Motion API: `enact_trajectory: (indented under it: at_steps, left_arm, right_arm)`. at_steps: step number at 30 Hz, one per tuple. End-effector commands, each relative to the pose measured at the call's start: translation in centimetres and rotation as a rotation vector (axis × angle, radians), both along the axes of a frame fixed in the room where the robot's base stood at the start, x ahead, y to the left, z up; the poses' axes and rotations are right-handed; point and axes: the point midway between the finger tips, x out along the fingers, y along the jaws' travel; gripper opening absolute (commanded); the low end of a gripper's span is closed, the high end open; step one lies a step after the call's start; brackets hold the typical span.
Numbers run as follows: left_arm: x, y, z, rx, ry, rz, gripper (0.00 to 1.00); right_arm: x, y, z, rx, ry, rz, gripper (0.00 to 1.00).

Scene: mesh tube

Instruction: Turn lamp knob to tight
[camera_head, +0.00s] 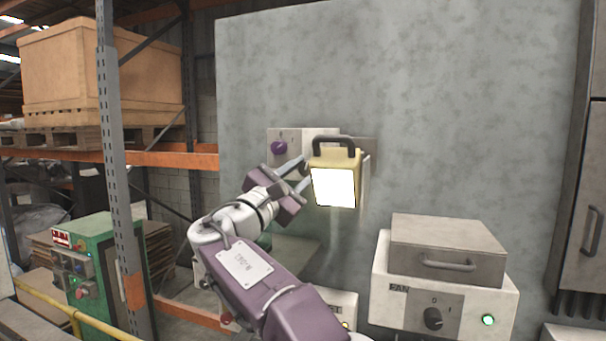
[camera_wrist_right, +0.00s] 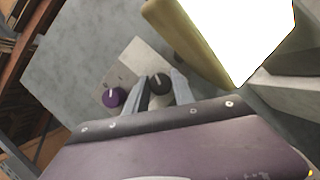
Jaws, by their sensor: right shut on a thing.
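A yellow work lamp (camera_head: 350,160) with a dark handle and a brightly lit face stands out from a pale control panel (camera_head: 318,134) on the grey wall. Its yellow side and glowing face also show in the wrist view (camera_wrist_right: 190,40). A purple knob (camera_head: 279,147) is at the panel's left, and it also shows in the wrist view (camera_wrist_right: 113,99). A dark knob (camera_wrist_right: 160,84) with a light pointer mark sits right of it. My right gripper (camera_head: 302,173) is at the panel, left of the lamp, its fingers shut on the dark knob, which the head view hides.
A white unit with a grey drawer (camera_head: 447,266), a dark knob and a green light stands at lower right. An orange-beamed rack (camera_head: 180,160) and a green control box (camera_head: 92,255) are at left. The lamp is close beside my right fingers.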

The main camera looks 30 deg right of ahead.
Motion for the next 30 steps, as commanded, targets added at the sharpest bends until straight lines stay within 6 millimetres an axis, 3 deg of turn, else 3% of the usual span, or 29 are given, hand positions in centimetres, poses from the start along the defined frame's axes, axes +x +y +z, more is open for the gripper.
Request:
enact_trajectory:
  at_steps: [12,29,30]
  left_arm:
    - [0.0,0.0,0.54,0.0,0.0,0.0,0.36]
    - [0.0,0.0,0.61,0.0,0.0,0.0,0.36]
    - [0.0,0.0,0.61,0.0,0.0,0.0,0.36]
  right_arm:
    - [0.23,0.09,-0.2,0.135,-0.149,0.002,0.0]
    - [0.2,0.06,-0.26,0.159,-0.176,0.001,0.0]
    - [0.2,0.06,-0.26,0.159,-0.176,0.001,0.33]
